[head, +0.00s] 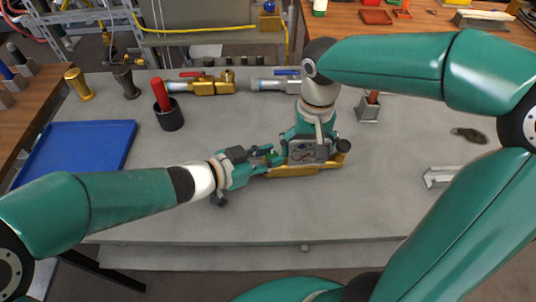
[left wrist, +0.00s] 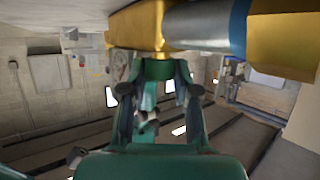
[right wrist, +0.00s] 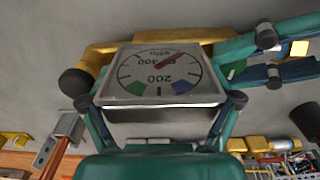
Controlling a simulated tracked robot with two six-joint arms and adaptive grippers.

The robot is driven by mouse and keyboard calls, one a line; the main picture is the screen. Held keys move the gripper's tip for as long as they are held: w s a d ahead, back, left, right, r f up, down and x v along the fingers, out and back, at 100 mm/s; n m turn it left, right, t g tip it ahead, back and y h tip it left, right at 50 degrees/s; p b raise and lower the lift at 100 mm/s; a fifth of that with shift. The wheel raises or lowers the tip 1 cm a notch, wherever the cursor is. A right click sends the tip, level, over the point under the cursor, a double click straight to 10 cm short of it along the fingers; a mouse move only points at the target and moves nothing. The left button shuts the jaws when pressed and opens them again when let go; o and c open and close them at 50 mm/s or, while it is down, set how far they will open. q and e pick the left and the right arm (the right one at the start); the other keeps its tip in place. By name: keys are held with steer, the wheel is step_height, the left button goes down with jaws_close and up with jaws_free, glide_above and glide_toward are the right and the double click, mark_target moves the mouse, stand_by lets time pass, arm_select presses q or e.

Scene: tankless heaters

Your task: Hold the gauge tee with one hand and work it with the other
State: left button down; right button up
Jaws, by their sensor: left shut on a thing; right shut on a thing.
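The gauge tee is a brass body (head: 305,170) lying along the grey bench, with a square dial gauge on its side. In the right wrist view the gauge face (right wrist: 160,75) appears upside down, with a pink needle and coloured bands. My right gripper (head: 309,142) comes down from above and is shut on the gauge, one finger at each side of its housing. My left gripper (head: 274,159) comes from the left and is shut on the tee's left part. In the left wrist view its fingers meet the brass (left wrist: 140,28) beside a blue-grey band; the fingertips are partly hidden.
A blue tray (head: 80,150) lies at left. A dark cup (head: 168,118) with a red handle stands behind my left arm. Two valves (head: 208,86) (head: 275,83) lie at the back. A metal bracket (head: 437,177) is at right. The front bench is clear.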

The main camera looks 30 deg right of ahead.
arm_select(q)
steer(key=shift+w+g, duration=0.15)
steer(key=shift+g, duration=0.15)
steer(key=m+g, duration=0.3)
steer(key=shift+w+d+m+g, duration=0.1)
steer(key=shift+w+m+g, duration=0.15)
steer(key=shift+m+g, duration=0.05)
steer(key=m+g+y, duration=0.2)
steer(key=m+g, duration=0.1)
steer(key=g, duration=0.1)
steer(key=shift+w+d+f+m, duration=0.1)
steer(key=shift+m, duration=0.3)
steer(key=shift+d+m+g+y, duration=0.1)
steer(key=shift+m+g+y, duration=1.15)
steer(key=shift+m, duration=0.25)
steer(key=shift+g, duration=0.25)
steer(key=c, duration=0.8)
jaws_free()
steer(key=shift+c, duration=0.2)
steer(key=shift+v, duration=3.85)
